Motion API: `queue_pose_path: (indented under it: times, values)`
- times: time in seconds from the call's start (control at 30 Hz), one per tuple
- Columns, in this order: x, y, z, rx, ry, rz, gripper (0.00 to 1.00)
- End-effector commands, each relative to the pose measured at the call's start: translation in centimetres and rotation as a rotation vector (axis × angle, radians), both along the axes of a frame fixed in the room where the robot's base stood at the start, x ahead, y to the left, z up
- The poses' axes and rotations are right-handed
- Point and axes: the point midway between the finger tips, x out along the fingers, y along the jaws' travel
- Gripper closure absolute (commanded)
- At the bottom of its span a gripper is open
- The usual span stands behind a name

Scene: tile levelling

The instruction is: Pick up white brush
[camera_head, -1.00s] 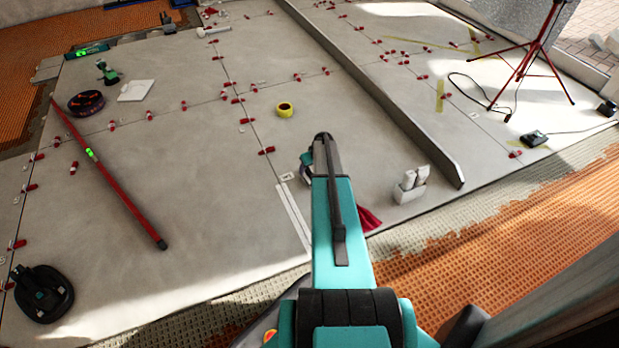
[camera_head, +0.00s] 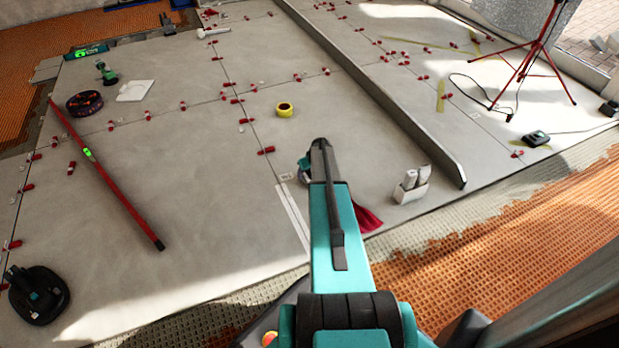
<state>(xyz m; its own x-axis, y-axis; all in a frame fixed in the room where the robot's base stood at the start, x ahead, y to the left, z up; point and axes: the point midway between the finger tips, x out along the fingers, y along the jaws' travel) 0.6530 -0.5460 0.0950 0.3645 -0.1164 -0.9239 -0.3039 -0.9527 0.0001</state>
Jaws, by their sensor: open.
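No thing in the head view is clearly a white brush. A small white item with a handle-like shape (camera_head: 214,32) lies at the far back on the grey tiles, but it is too small to identify surely. My teal arm reaches forward from the bottom middle, and its far end is over the tiles. My gripper's fingers are hidden behind the arm. A small dark and teal part shows just left of the arm's end, and I cannot tell what it is. Nothing is seen held.
A white holder with upright white pieces (camera_head: 410,187) stands right of my arm, near a red cloth (camera_head: 367,218).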

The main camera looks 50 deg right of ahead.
Motion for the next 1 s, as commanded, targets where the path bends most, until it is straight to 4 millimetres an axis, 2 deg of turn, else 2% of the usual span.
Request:
queue_pose_path:
  times: [0.2,0.5,0.8,1.0]
  values:
    - [0.0,0.0,0.0,0.000,0.000,0.000,0.41]
    - [0.0,0.0,0.0,0.000,0.000,0.000,0.90]
    - [0.0,0.0,0.2,0.000,-0.001,0.000,0.90]
    - [0.0,-0.1,1.3,0.000,-0.001,0.000,0.90]
